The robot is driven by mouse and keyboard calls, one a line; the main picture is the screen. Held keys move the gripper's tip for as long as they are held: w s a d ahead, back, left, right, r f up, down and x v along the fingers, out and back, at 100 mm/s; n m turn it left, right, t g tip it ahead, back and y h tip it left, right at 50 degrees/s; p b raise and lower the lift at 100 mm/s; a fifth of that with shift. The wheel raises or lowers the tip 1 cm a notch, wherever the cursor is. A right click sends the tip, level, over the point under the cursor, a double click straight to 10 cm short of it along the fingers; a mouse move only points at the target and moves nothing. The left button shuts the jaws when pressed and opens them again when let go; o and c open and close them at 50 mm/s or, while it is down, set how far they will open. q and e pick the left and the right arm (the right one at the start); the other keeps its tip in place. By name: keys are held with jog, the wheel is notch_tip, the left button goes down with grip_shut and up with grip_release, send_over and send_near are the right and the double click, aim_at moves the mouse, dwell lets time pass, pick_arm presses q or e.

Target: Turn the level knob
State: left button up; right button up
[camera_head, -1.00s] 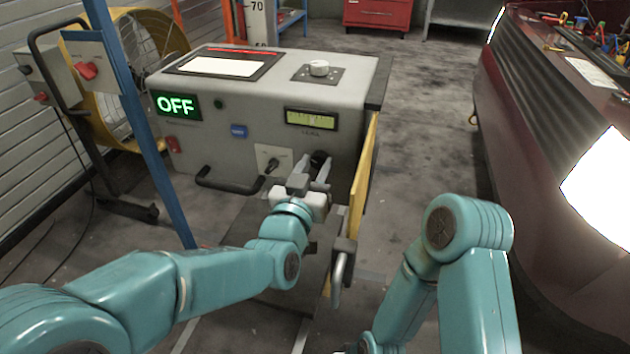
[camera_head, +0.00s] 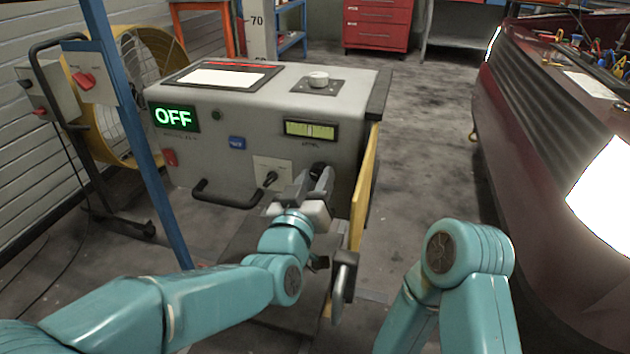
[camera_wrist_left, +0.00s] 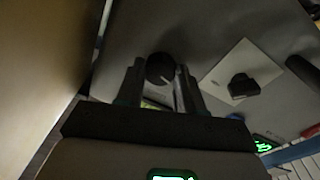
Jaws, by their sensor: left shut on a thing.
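The level knob (camera_wrist_left: 160,68) is a round black knob with a pale pointer line, on the grey front of the machine (camera_head: 230,165). In the head view it sits below the level display (camera_head: 310,129) and is mostly hidden by the gripper. My left gripper (camera_head: 316,180) reaches it from the front and is shut on it. In the left wrist view its two fingers (camera_wrist_left: 160,88) stand on either side of the knob. The level display is lit yellow-green with dark bars. My right arm is at the lower right; its gripper is out of view.
A second black knob (camera_head: 269,178) on a pale plate and a black handle (camera_head: 225,195) are left of the gripper. A yellow panel (camera_head: 362,190) stands close on the right. A green OFF sign (camera_head: 174,116) is lit. A blue post (camera_head: 135,125) stands at left.

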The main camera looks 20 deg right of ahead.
pick_arm(q)
jog(key=o, duration=1)
jog(key=shift+o, duration=0.2)
jog(key=p+v, duration=0.2)
jog(key=v, duration=1.4)
jog(key=shift+p, duration=0.3)
pick_arm(e)
jog(key=shift+s+a+r+g, duration=0.1)
jog(key=shift+s+r+g, duration=0.1)
jog(key=shift+s+r, duration=0.4)
jog(key=shift+s+a+r+g, duration=0.1)
jog(key=shift+s+r+g, duration=0.2)
jog(key=shift+r, duration=0.35)
pick_arm(q)
jog(key=shift+s+a, duration=0.15)
pick_arm(e)
jog(key=shift+s+a, duration=0.1)
jog(key=shift+s, duration=0.05)
